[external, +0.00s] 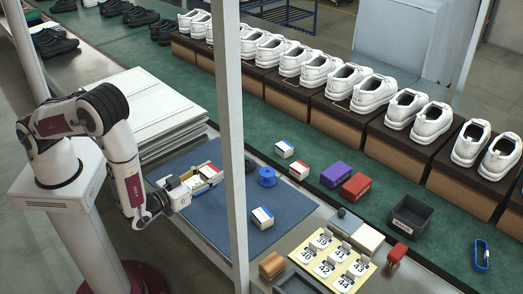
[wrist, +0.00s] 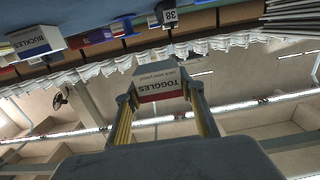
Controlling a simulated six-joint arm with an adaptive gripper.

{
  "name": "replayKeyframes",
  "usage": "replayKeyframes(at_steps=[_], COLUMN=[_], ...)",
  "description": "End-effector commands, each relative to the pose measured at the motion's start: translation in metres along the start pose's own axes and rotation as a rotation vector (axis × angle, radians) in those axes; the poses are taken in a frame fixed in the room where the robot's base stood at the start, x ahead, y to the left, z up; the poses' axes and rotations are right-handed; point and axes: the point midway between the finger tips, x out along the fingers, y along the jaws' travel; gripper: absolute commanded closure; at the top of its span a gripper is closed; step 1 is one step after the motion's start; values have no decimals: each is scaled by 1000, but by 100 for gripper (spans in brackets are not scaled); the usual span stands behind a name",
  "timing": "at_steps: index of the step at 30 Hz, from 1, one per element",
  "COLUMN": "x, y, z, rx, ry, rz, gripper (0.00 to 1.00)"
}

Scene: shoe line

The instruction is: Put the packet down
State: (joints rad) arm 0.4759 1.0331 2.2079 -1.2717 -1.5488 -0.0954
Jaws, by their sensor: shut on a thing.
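The packet, a small white box with a red band and the word TOGGLES, is held between the two fingers of my gripper in the wrist view (wrist: 160,76). My gripper (wrist: 158,97) is shut on its sides. In the external view my gripper (external: 204,177) points right with the packet (external: 210,170) at its tips, over the left part of the blue mat (external: 215,215). The packet appears raised, but its height above the mat is hard to judge.
A white and blue BUCKLES box (external: 262,217) and a blue spool (external: 267,176) stand on the mat. A grey post (external: 235,150) rises in front. Several boxes and a dark bin (external: 410,215) sit along the green belt (external: 330,155). Number cards (external: 335,262) lie at lower right.

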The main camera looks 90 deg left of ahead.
Motion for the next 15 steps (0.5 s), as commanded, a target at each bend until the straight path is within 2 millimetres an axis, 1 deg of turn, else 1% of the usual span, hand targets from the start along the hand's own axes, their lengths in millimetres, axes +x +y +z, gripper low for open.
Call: replayKeyframes(at_steps=[3,9,15], x=[0,2,2], y=[-1,0,0], z=[13,34,44], rx=[2,1,0], ry=[-1,-1,0], rz=[0,0,0], gripper=[86,86,86])
